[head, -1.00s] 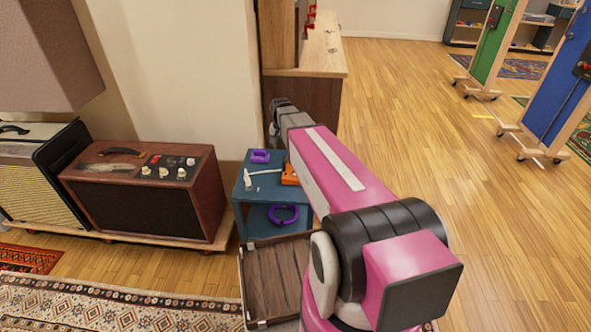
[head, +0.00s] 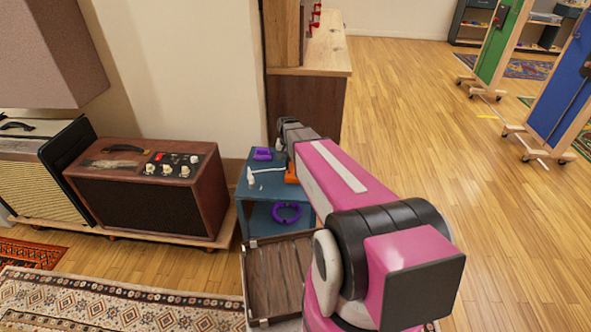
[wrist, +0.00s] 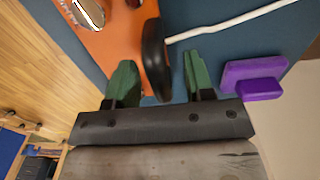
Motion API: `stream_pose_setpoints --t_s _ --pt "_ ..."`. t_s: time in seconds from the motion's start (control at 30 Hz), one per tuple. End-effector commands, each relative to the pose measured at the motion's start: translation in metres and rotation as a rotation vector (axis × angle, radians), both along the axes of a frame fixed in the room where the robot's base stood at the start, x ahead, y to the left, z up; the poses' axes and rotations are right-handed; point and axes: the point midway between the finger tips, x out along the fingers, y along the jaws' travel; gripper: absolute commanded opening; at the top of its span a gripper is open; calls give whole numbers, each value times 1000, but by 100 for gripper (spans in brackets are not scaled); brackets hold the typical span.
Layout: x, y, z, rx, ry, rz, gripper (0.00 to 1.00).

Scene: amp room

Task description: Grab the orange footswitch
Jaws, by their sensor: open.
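The orange footswitch (head: 291,173) lies on the top of a small blue table (head: 268,186), partly hidden behind my arm in the head view. In the wrist view the footswitch (wrist: 113,38) fills the upper left, with a shiny metal part on it and a black rounded part at its right side. My gripper (wrist: 160,76) is open, its two green fingers apart. The black part shows between the fingers in the picture; I cannot tell whether either finger touches it. The fingertips do not show clearly in the head view.
A white stick-like thing (head: 266,170) and a purple block (head: 263,153) lie on the same tabletop, near the footswitch. A purple ring (head: 287,212) sits on the shelf below. A brown amplifier (head: 150,188) stands to the left. A wooden cabinet (head: 308,100) stands behind. Open floor lies right.

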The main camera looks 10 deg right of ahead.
Motion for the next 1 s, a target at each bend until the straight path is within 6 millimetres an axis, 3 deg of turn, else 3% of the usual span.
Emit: stream_pose_setpoints --t_s 0.03,0.07,0.2,1.0 --pt "0 0 0 0 0 0 48" --pt "0 0 0 0 0 0 42" --pt "0 0 0 0 0 0 0" --pt "0 0 1 0 1 0 0"
